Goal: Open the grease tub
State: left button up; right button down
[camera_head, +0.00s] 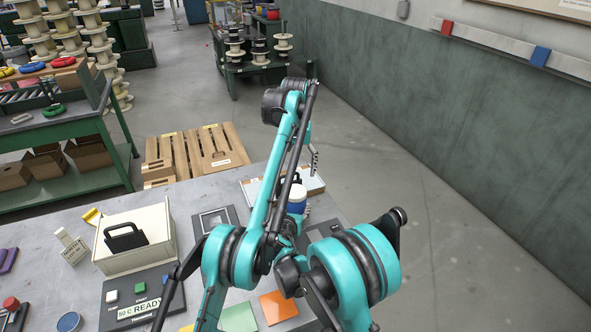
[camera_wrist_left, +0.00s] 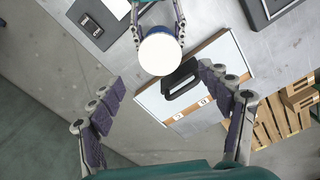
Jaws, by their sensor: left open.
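The grease tub (camera_head: 296,201), blue with a white top, stands partly hidden behind my arms near the table's far edge in the head view. In the left wrist view I look down on its round white lid (camera_wrist_left: 160,54), which is on the tub. My right gripper (camera_wrist_left: 159,40) has a finger on each side of the tub and appears shut on it. My left gripper (camera_wrist_left: 162,82) is open and empty, its fingers wide apart above the tub. In the head view the left gripper is mostly hidden behind its arm.
A white board (camera_wrist_left: 212,68) with a black handle-like piece (camera_wrist_left: 180,79) lies beside the tub. A cream box (camera_head: 135,238), a dark display panel (camera_head: 142,297) and coloured cards (camera_head: 279,306) lie on the grey table. Wooden pallets (camera_head: 195,150) are on the floor beyond.

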aim_at(295, 191)
pick_arm(q)
jog(key=m, duration=0.8)
jog(key=shift+f, duration=4)
jog(key=shift+c, duration=0.3)
jog(key=c, duration=1.1)
jog(key=shift+c, duration=0.2)
jog(key=n, duration=0.5)
jog(key=shift+n, duration=0.4)
jog(key=shift+r, duration=0.2)
